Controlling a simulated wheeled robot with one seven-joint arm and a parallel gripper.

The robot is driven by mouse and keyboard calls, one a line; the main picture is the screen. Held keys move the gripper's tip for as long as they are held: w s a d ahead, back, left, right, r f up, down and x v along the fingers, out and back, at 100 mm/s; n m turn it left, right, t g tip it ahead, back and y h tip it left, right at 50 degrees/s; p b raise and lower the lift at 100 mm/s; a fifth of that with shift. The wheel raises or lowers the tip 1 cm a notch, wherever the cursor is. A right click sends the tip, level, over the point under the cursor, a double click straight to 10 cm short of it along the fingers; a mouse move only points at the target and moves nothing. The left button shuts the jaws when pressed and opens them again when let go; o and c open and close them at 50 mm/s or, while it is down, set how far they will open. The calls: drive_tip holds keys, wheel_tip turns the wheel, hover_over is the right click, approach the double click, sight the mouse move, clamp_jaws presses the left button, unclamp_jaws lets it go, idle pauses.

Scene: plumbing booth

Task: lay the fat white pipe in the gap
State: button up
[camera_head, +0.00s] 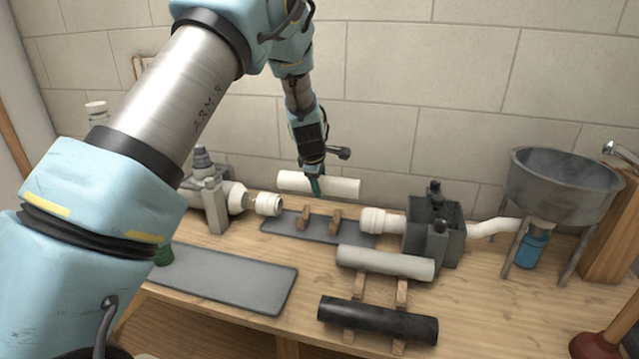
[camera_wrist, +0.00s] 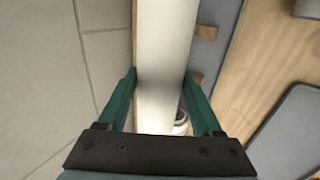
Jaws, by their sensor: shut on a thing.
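My gripper (camera_head: 315,186) is shut on a white pipe (camera_head: 344,187) near its middle. The pipe is roughly level in the air, above and behind the gap. In the wrist view the white pipe (camera_wrist: 166,45) runs between the two green fingers of my gripper (camera_wrist: 162,98). The gap lies between a white left pipe end (camera_head: 268,204) and a white right pipe end (camera_head: 374,220). Two small wooden rests, a left one (camera_head: 304,217) and a right one (camera_head: 335,221), stand in it on a dark mat (camera_head: 282,225).
A pale grey pipe (camera_head: 385,262) and a black pipe (camera_head: 378,320) lie on wooden rails in front. A valve unit (camera_head: 210,200) stands left and a dark pump box (camera_head: 434,232) right. A grey basin (camera_head: 562,185) stands farther right. A grey mat (camera_head: 225,278) lies bare at front left.

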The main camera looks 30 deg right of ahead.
drive_tip(key=shift+f+b, duration=3.1)
drive_tip(key=shift+f, duration=1.5)
drive_tip(key=o, duration=1.5)
drive_tip(key=shift+s+r, duration=0.1)
drive_tip(key=b+v, duration=0.1)
drive_tip(key=v, duration=0.9)
drive_tip(key=shift+s+a+r, duration=0.1)
drive_tip(key=shift+s+r, duration=0.05)
drive_tip(key=shift+r, duration=0.05)
